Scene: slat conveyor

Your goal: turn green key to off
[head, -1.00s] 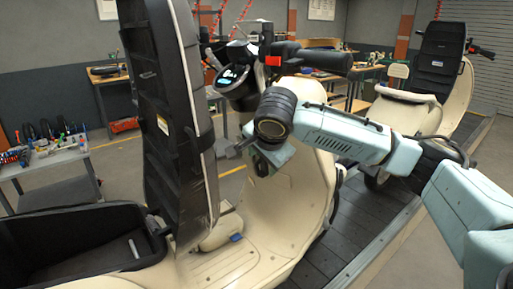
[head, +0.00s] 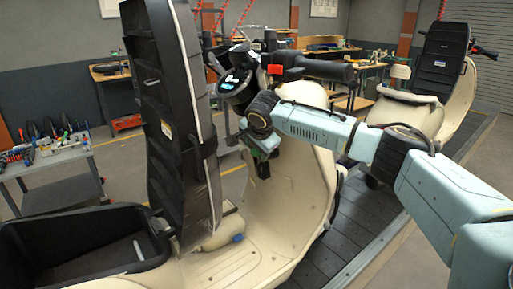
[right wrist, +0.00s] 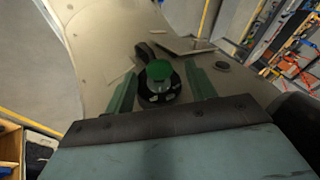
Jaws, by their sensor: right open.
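The green key (right wrist: 159,71) shows in the right wrist view as a green knob on a round black lock with small white marks. It sits on the cream inner panel of the near scooter (head: 282,200). My right gripper (head: 256,157) is in front of that panel, below the handlebar. In the right wrist view its two green fingers (right wrist: 162,84) stand apart on either side of the key, with gaps between. In the head view the key is hidden behind my right gripper and arm. Which setting the key points to is too small to tell. My left gripper is not in view.
The handlebar (head: 310,67) with a red switch is just above my right arm. The raised black seat (head: 165,110) stands to the left, over an open storage bin (head: 75,240). A second scooter (head: 410,105) is behind on the slat conveyor (head: 350,228).

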